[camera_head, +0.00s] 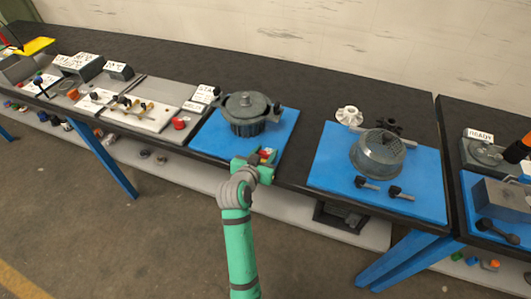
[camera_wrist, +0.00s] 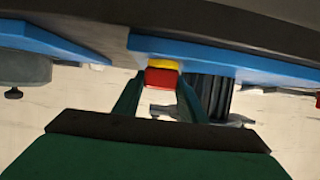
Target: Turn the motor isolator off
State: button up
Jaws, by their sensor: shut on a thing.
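The motor isolator shows as a small red handle (camera_wrist: 162,78) with a yellow part (camera_wrist: 165,64) behind it, in the wrist view at the edge of a blue mat. My gripper (camera_wrist: 161,84) has one finger on each side of the red handle and is shut on it. In the head view the red piece (camera_head: 267,154) shows at my gripper (camera_head: 263,157), at the front edge of the middle blue mat. The fingers partly hide the isolator, and I cannot read its on or off position.
A dark lidded pot-like housing (camera_head: 246,114) stands on the blue mat (camera_head: 212,139) just behind my gripper. A round mesh-like part (camera_head: 377,156) sits on another blue mat (camera_head: 325,172) to the right. A red button (camera_head: 180,123) is on the bench to the left.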

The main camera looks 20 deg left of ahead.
jog(key=shift+d+n+y, duration=0.1)
jog(key=shift+n+y, duration=0.2)
jog(key=n+g+y, duration=0.1)
jog(key=n+y, duration=0.3)
jog(key=shift+d+y, duration=0.1)
jog(key=shift+y, duration=0.2)
jog(key=n+g+y, duration=0.3)
jog(key=n+y, duration=0.2)
jog(key=shift+w+r, duration=0.1)
jog(key=shift+w, duration=0.05)
jog(key=n+g+y, duration=0.2)
jog(key=n+g, duration=0.2)
jog(key=g, duration=0.1)
jog(key=shift+n+y, duration=0.3)
jog(key=shift+y, duration=0.1)
jog(key=shift+a+n+g+y, duration=0.2)
jog(key=shift+n+g+y, duration=0.1)
jog(key=shift+n+g, duration=1.65)
jog(key=shift+s+g, duration=0.2)
jog(key=shift+g, duration=0.05)
jog(key=o, duration=1.1)
jog(key=shift+a, duration=0.1)
jog(key=shift+c, duration=0.2)
